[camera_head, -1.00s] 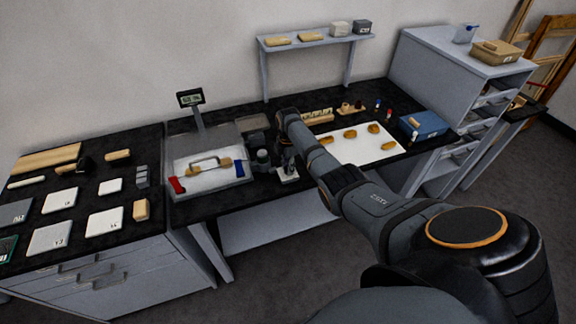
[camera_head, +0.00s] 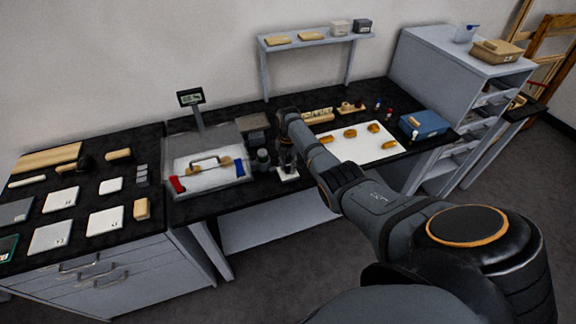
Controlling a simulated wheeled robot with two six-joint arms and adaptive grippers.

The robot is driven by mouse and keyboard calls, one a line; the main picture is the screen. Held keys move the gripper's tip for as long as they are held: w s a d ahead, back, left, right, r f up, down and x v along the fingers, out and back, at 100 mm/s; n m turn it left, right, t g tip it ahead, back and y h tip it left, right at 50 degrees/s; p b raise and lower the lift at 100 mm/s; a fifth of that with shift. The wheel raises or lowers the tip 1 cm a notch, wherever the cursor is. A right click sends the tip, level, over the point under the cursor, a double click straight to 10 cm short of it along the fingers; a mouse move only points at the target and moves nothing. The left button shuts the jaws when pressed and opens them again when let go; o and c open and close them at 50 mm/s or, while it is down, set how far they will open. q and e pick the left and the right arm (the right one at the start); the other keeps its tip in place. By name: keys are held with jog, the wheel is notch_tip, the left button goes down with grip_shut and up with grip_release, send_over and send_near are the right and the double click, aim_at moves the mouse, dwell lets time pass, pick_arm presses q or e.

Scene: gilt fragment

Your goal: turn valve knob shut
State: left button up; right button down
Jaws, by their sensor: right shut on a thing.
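My right arm comes in from the lower right and reaches over the black bench. My right gripper (camera_head: 286,160) points down at its end, just right of the scale tray, over a small white base (camera_head: 288,174). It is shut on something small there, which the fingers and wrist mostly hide. I cannot make out the valve knob's shape or how far it is turned. A dark, round-topped cylinder (camera_head: 262,160) stands close to the left of the gripper. My left gripper is not in view.
A scale tray (camera_head: 208,178) with a handled lid, red and blue pieces and a display (camera_head: 190,98) stands to the left. A white sheet (camera_head: 372,152) with several golden fragments lies to the right, beside a blue box (camera_head: 423,125). A shelf (camera_head: 315,40) stands behind.

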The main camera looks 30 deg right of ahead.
aim_at(288, 167)
dwell(0.4)
jog(key=c, duration=1.1)
grip_release()
jog(key=shift+r, duration=0.1)
notch_tip(288, 167, up, 12)
jog(key=shift+f, duration=0.1)
jog(key=shift+s, duration=0.1)
